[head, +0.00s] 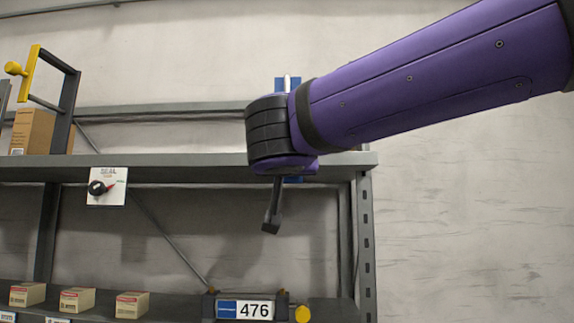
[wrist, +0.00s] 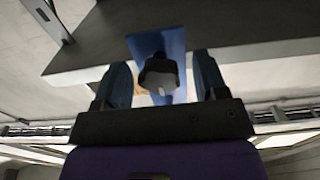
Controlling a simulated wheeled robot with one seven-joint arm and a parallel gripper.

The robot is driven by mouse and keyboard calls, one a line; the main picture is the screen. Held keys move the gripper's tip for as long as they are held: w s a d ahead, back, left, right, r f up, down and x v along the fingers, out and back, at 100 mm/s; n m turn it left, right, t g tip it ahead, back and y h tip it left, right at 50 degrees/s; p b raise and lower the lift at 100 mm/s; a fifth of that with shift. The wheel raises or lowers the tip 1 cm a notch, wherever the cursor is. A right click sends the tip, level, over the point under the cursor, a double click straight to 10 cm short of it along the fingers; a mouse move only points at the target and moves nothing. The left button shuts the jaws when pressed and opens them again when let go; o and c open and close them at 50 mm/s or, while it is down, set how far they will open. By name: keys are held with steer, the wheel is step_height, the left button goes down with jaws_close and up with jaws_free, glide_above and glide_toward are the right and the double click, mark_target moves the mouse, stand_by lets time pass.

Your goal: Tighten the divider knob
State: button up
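A dark knob (wrist: 160,74) with a pale mark stands in front of a blue plate (wrist: 142,44) in the wrist view. My gripper (wrist: 161,62) is open, with one finger on each side of the knob and a visible gap on both sides. A dark frame (head: 68,105) with a yellow bar and yellow knob (head: 14,68) stands on the upper shelf at the left.
A white dial plate (head: 116,197) with a black knob and red pointer hangs on the upper shelf's edge (head: 200,172). A cardboard box (head: 32,132) sits above. Small boxes (head: 77,300) and a 476 label (head: 244,309) with a yellow knob (head: 302,313) are below.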

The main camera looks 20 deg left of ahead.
steer(key=shift+s, duration=0.1)
steer(key=v, duration=1)
steer(key=shift+s, duration=0.3)
steer(key=w+d+f+m+g+h, duration=0.1)
steer(key=w+d+f+g+h, duration=0.2)
steer(key=d, duration=0.5)
steer(key=d+f+g+h, duration=0.1)
steer(key=d+f+h, duration=0.1)
steer(key=d+f, duration=0.55)
steer(key=w+d+f+m+g+h, duration=0.1)
steer(key=w+d+f+g+h, duration=0.15)
steer(key=d, duration=0.75)
steer(key=s+d+f+g+y, duration=0.1)
steer(key=s+d+f+g, duration=0.1)
steer(key=s+d+f, duration=0.5)
steer(key=s+d+f+g+y, duration=0.2)
steer(key=s+d+f, duration=0.4)
steer(key=d+f, duration=0.4)
steer(key=shift+s+f+m+g, duration=0.4)
steer(key=shift+f+g, duration=0.15)
steer(key=shift+g, duration=0.3)
